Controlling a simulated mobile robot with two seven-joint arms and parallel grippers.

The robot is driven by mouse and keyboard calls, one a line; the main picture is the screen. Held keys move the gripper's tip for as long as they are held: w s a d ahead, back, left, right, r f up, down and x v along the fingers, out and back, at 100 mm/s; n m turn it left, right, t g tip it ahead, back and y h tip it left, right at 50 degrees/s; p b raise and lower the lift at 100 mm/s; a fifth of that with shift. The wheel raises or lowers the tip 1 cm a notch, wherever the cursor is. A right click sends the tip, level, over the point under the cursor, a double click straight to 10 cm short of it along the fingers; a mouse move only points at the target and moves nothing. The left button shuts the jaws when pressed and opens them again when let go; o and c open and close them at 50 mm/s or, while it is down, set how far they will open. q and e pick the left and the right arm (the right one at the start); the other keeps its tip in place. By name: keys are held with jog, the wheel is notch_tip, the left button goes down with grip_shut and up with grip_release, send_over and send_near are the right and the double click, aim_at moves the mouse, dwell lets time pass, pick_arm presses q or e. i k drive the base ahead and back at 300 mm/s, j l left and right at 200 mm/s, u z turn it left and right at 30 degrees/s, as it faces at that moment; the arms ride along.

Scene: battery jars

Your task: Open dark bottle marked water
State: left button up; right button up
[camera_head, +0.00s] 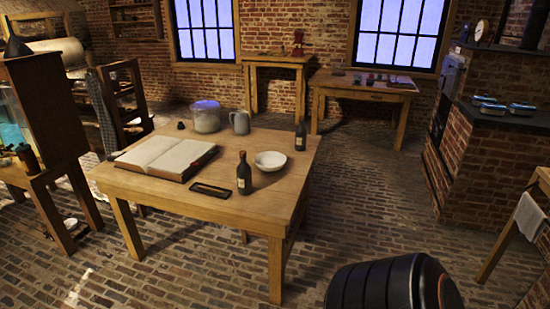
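Two dark bottles stand upright on the wooden table (262,200). The nearer bottle (244,176) has a label, stands near the front right of the table and looks closed with a dark top. The farther bottle (300,137) stands at the right back edge. The writing on the labels is too small to read, so I cannot tell which one is marked water. Neither of my grippers shows in this view.
Also on the table are an open book (165,156), a white bowl (270,160), a small dark tray (210,190), a grey jug (240,122) and a glass jar (206,117). A brick stove (480,165) stands at right.

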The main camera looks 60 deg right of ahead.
aim_at(244, 173)
jog(key=z, duration=2.3)
jog(key=i+j+z, duration=0.1)
jog(key=j+z, duration=0.55)
jog(key=j, duration=0.3)
jog(key=i+j+z, duration=0.1)
jog(key=j+z, duration=0.15)
jog(key=j, duration=0.7)
